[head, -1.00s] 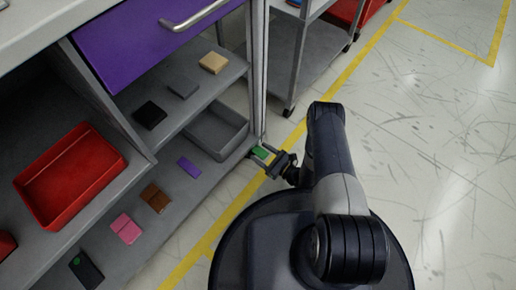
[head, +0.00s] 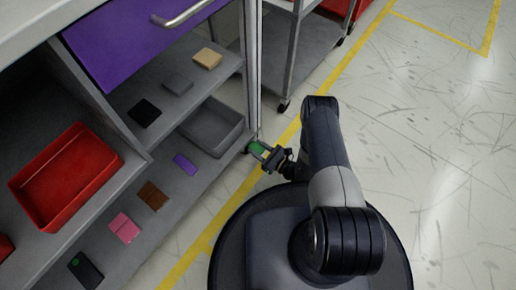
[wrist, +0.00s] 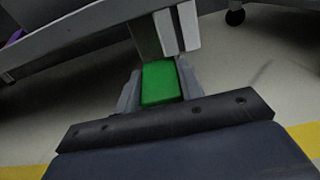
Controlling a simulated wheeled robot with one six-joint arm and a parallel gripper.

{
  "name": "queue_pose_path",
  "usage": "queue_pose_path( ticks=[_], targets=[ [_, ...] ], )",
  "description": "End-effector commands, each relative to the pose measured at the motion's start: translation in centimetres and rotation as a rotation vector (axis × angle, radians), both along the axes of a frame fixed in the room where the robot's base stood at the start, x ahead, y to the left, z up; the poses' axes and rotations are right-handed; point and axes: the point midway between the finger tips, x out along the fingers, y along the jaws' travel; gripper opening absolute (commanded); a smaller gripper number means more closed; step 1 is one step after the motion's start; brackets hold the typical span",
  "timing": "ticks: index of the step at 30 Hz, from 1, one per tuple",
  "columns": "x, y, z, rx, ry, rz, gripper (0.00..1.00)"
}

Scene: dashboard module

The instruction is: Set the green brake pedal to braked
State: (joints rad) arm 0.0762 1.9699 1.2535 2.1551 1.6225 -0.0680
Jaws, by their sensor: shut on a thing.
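The green brake pedal (head: 259,147) is low at the foot of the grey shelf unit's corner post, close above the floor. In the wrist view the green pedal (wrist: 160,83) is a bright green block in front of the post. My gripper (head: 261,151) reaches it from the right, with one finger on each side of the pedal. In the wrist view my gripper (wrist: 158,90) is shut on the pedal. The pedal's far end and hinge are hidden, and I cannot tell its exact angle.
The shelf unit holds a red bin (head: 66,178), a grey bin (head: 212,127) and several small coloured blocks. A purple drawer front (head: 140,38) is above. A grey wheeled cart (head: 308,55) stands behind. Open floor with yellow lines lies to the right.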

Motion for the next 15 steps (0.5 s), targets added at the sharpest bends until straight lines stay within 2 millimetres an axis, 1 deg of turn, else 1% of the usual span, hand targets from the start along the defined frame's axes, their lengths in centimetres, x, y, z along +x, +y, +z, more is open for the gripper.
queue_pose_path(
  ticks=[6,14,15],
  targets=[
    [-0.01,0.05,-0.37,0.058,-0.044,0.0,0.14],
    [0.03,0.04,-0.33,0.065,-0.05,0.0,0.14],
    [0.03,0.04,-0.33,0.064,-0.05,0.0,0.38]
  ],
)
